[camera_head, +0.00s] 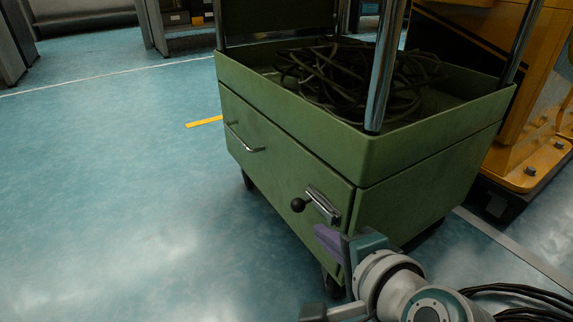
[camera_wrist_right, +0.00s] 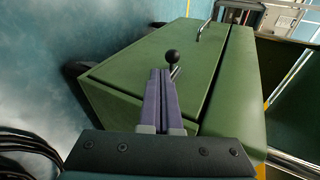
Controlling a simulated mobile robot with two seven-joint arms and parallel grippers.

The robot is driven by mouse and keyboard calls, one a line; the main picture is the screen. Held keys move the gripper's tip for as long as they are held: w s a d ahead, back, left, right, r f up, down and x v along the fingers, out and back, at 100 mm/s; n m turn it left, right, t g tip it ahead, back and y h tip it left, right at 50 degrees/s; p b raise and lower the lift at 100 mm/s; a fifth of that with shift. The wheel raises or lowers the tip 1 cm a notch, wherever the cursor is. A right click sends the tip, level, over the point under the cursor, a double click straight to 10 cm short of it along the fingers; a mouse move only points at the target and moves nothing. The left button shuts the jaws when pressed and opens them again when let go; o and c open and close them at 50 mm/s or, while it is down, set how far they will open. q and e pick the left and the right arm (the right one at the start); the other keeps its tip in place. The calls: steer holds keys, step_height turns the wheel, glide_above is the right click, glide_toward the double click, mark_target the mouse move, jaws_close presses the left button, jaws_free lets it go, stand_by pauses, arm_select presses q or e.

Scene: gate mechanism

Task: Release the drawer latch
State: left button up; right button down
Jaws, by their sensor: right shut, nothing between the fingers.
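A green cart (camera_head: 290,125) has a drawer front with a silver bar handle (camera_head: 244,140) on its left part. The latch (camera_head: 322,204) is a silver plate with a black ball knob (camera_head: 298,204) on the right part of the same front. In the right wrist view the knob (camera_wrist_right: 172,57) shows just beyond my fingertips, and the latch plate is mostly hidden behind them. My right gripper (camera_head: 328,238) has purple fingers, shut and empty, just below the latch plate; I cannot tell whether they touch it. It also shows in the right wrist view (camera_wrist_right: 165,75). My left gripper is not in view.
Black cables (camera_head: 350,75) lie coiled in the cart's top tray, between metal posts (camera_head: 384,70). A yellow machine (camera_head: 530,120) stands close behind on the right. The blue floor (camera_head: 110,190) left of the cart is clear.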

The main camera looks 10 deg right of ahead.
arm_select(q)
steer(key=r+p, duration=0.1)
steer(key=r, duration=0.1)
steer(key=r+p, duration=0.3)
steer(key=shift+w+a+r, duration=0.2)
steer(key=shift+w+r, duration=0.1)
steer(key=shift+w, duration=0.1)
arm_select(e)
steer(key=a+v, duration=0.1)
steer(key=v, duration=0.6)
steer(key=shift+s+d+r, duration=0.15)
steer(key=shift+d+r, duration=0.25)
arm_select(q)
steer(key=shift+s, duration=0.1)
arm_select(e)
steer(key=shift+s, duration=0.15)
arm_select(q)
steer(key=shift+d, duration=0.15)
arm_select(e)
steer(key=c, duration=1.6)
jaws_free()
